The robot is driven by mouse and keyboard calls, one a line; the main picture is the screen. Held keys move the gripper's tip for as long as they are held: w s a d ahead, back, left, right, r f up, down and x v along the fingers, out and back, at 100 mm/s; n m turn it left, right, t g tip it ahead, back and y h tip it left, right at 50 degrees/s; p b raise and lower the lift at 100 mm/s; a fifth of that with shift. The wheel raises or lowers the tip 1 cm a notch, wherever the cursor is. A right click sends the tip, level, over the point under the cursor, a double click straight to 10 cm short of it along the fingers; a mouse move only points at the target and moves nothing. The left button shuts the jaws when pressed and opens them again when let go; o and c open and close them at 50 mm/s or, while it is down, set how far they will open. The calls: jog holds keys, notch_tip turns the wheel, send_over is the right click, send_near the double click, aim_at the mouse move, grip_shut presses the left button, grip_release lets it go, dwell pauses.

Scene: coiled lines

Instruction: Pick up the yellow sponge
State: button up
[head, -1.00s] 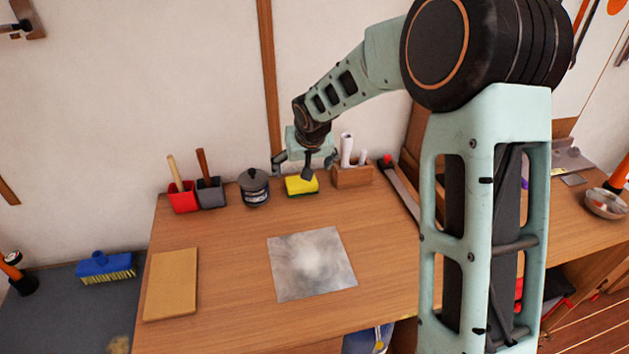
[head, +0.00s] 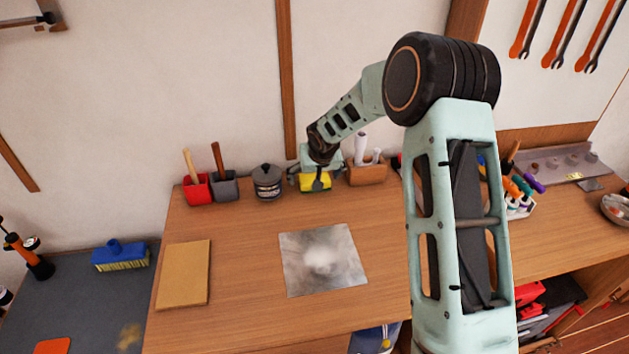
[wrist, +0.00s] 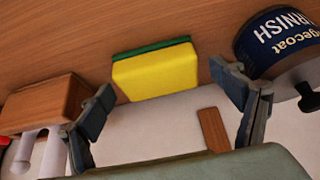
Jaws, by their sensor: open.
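The yellow sponge (head: 314,184) with a green layer lies at the back of the wooden table, near the wall. My gripper (head: 317,182) is right at it and partly covers it in the head view. In the wrist view the sponge (wrist: 155,72) shows whole, between and a little beyond the two fingers of my gripper (wrist: 168,98). The fingers are spread wide, with a gap on each side of the sponge. Nothing is held between them.
A varnish tin (wrist: 282,45) stands close beside one finger, and a wooden block with white rolls (wrist: 45,103) is close to the other. Red (head: 197,188) and grey (head: 224,186) holders stand left of the tin. A metal sheet (head: 322,260) lies mid-table; the wood around it is clear.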

jog(key=shift+w+f, duration=0.15)
jog(key=shift+f, duration=0.1)
jog(key=shift+c, duration=0.4)
jog(key=c, duration=1)
